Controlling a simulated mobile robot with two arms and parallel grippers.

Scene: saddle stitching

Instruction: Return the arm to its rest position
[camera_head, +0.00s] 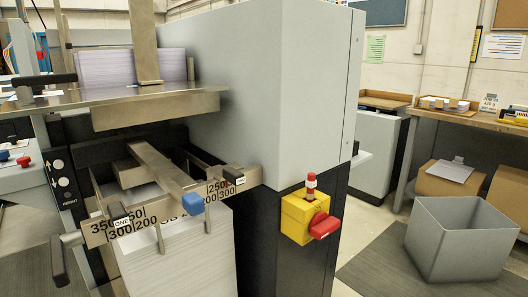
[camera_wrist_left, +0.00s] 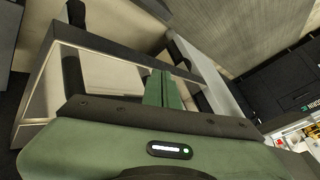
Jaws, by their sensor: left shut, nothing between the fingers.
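My left gripper (camera_wrist_left: 163,78) shows in the left wrist view. Its two green fingers are pressed together with nothing between them. They point away from the green gripper body, over a metal frame and the floor. No arm or gripper of mine shows in the head view, so my right gripper is out of sight.
In the head view a large grey machine (camera_head: 268,90) stands close ahead, with a paper stack (camera_head: 180,245) low on it. A yellow switch box (camera_head: 298,218) with a red handle sticks out. A grey bin (camera_head: 455,240) stands on the floor at right, near a workbench (camera_head: 470,121).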

